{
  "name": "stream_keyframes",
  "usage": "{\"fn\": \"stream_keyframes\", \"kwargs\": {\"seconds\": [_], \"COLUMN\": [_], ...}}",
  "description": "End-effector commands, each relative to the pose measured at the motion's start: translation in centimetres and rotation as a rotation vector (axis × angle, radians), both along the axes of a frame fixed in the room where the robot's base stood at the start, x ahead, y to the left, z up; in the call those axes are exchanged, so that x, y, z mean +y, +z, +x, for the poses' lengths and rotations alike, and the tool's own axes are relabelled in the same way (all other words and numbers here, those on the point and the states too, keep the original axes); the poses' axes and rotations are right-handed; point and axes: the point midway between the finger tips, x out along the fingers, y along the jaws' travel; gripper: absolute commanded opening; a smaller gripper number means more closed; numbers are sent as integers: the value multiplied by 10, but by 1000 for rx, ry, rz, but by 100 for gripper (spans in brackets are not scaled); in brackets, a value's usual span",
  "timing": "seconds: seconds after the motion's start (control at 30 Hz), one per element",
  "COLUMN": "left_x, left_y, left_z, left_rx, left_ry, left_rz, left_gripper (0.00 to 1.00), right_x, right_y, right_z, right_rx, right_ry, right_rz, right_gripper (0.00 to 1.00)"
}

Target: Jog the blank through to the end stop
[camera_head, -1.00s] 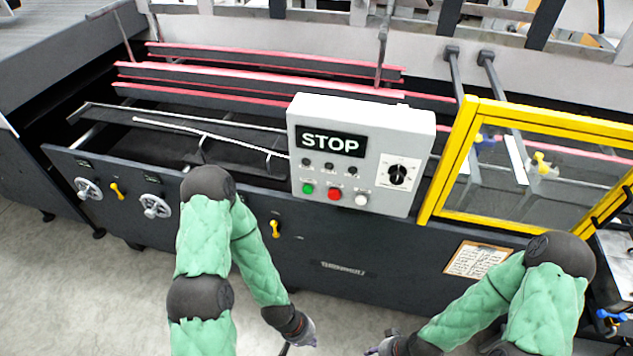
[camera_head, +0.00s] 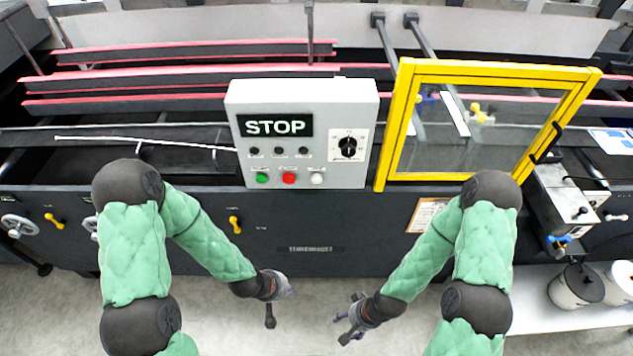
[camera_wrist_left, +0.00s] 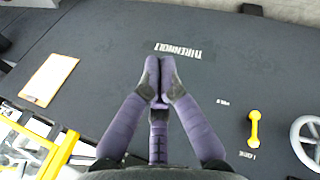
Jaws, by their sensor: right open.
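The grey control box (camera_head: 300,135) stands at the front of the machine. Its display (camera_head: 275,125) reads STOP. Below are a green button (camera_head: 262,177), a red button (camera_head: 289,177) and a white button (camera_head: 317,177), with a black dial (camera_head: 347,147) to the right. A white strip (camera_head: 455,113) shows through the guard window; I cannot tell whether it is the blank. No end stop is identifiable. My left gripper (camera_head: 270,318) hangs low before the front panel; in the left wrist view (camera_wrist_left: 158,72) its fingertips meet with nothing between. My right gripper (camera_head: 342,328) is open and empty, also low.
The yellow-framed guard (camera_head: 394,125) is right of the control box. Red-edged rails (camera_head: 180,82) run behind. Yellow handles (camera_head: 235,224) and handwheels (camera_head: 20,226) stick out from the front panel. Buckets (camera_head: 577,287) stand at the lower right. Floor below the grippers is clear.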

Motion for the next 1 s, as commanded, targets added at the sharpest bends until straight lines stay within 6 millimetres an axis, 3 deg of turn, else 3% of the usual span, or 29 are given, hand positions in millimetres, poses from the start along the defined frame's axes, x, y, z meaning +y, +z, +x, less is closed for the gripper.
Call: {"fn": "stream_keyframes", "kwargs": {"seconds": [0.1,0.3,0.6,0.8,1.0], "left_x": [-11,-33,-70,-83,-85], "left_y": [34,95,186,218,224], "left_z": [33,73,104,108,109], "left_rx": [-75,-173,-261,-272,-270], "left_ry": [108,285,487,546,561], "left_rz": [-49,-178,-432,-536,-559], "left_gripper": [0,0,0,0,0], "right_x": [0,0,0,0,0], "right_y": [-5,-10,-17,-19,-20], "right_z": [0,0,0,0,0], "right_rx": [0,0,0,0,0], "right_ry": [0,0,0,0,0], "right_rz": [0,0,0,0,0], "right_gripper": [64,64,64,64,64]}}
